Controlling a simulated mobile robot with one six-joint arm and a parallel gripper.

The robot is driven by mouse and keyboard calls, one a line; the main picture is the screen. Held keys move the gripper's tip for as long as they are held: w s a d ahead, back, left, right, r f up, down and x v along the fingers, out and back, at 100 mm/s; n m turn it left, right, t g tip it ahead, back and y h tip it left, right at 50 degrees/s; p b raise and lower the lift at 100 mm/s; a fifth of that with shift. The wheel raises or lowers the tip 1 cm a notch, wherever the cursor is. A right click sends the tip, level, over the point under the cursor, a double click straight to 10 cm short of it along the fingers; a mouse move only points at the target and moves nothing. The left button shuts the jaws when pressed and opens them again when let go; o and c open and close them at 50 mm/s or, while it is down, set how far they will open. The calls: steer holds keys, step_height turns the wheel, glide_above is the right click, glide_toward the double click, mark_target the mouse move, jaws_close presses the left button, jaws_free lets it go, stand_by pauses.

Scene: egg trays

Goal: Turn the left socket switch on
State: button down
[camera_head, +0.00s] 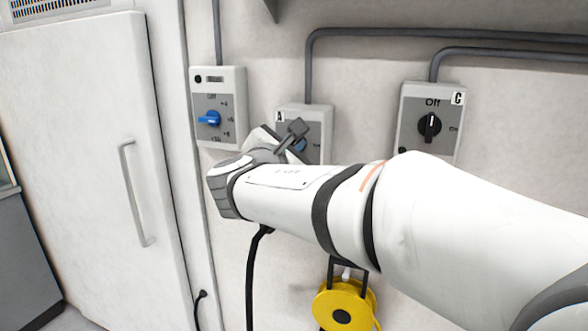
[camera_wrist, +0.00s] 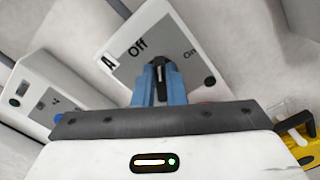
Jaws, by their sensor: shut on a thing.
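The left socket's switch box, marked A (camera_head: 318,118), is on the wall and partly hidden behind my arm. It also shows in the wrist view (camera_wrist: 128,68), with "Off" at its top and "On" to the right. My gripper (camera_wrist: 159,70) has two blue fingers shut on the dark switch knob (camera_wrist: 159,76) of box A. The fingers cover most of the knob, so I cannot tell its exact setting. In the head view my gripper (camera_head: 300,144) is at the front of box A.
Box C (camera_head: 432,92), right of A, has a black knob near "Off". A box with a blue dial (camera_head: 208,118) is on the left, beside a white door (camera_head: 80,150). A yellow cable reel (camera_head: 343,306) hangs below my arm.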

steer(key=m+b, duration=0.2)
steer(key=b, duration=0.1)
steer(key=f+m+b, duration=0.1)
steer(key=m+b, duration=0.1)
steer(key=b, duration=0.1)
steer(key=m+b, duration=0.2)
steer(key=b, duration=0.2)
steer(key=shift+d+f+m, duration=0.25)
steer(key=shift+m, duration=0.05)
steer(key=m+b, duration=0.2)
steer(key=b, duration=0.1)
steer(key=shift+m+b, duration=0.35)
steer(key=shift+m, duration=0.05)
steer(key=shift+m+b, duration=0.6)
steer(key=shift+b, duration=0.1)
steer(key=shift+r+m, duration=0.1)
steer(key=shift+m, duration=0.2)
steer(key=c, duration=1.5)
jaws_free()
steer(key=shift+s+r, duration=0.1)
steer(key=v, duration=0.7)
steer(key=shift+s+a, duration=0.1)
steer(key=shift+s, duration=0.25)
